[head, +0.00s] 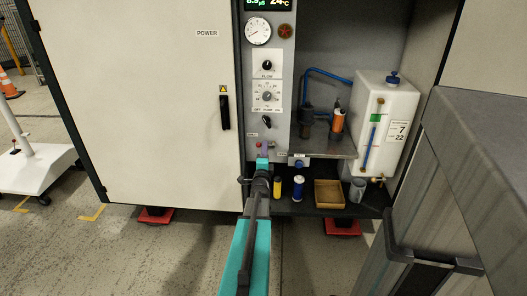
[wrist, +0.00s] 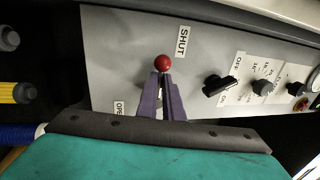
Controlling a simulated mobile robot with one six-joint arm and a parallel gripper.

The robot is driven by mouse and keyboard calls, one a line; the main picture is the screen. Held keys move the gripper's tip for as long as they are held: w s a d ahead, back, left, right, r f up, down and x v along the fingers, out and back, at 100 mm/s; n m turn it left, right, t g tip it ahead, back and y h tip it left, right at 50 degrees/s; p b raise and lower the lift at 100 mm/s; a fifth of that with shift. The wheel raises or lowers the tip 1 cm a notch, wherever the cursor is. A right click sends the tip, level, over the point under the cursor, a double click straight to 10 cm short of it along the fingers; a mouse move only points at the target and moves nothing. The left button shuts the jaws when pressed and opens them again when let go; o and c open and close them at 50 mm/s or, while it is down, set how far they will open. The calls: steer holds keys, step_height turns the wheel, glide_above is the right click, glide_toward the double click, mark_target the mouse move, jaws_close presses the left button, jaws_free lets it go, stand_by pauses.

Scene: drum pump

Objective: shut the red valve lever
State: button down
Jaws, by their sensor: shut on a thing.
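The red valve lever shows its round red knob (wrist: 163,63) on the grey panel in the wrist view. The knob sits close to the SHUT label (wrist: 182,41) and farther from the partly hidden OPEN label (wrist: 118,108). My gripper (wrist: 164,84) has its purple fingers closed on the lever just below the knob. The lever's shaft and pivot are hidden by the fingers. In the head view my gripper (head: 264,152) is at the lower part of the control panel, with the small red knob (head: 258,144) at its left.
A black switch (wrist: 220,87) and other knobs are right of the lever in the wrist view. The head view shows a white tank (head: 388,115), a yellow tray (head: 328,194) and bottles at right. The closed cabinet door (head: 150,100) is at left.

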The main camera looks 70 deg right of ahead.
steer(key=c, duration=1.9)
jaws_free()
steer(key=shift+c, duration=0.2)
steer(key=p+v, duration=0.1)
steer(key=v, duration=1.3)
steer(key=shift+d, duration=0.1)
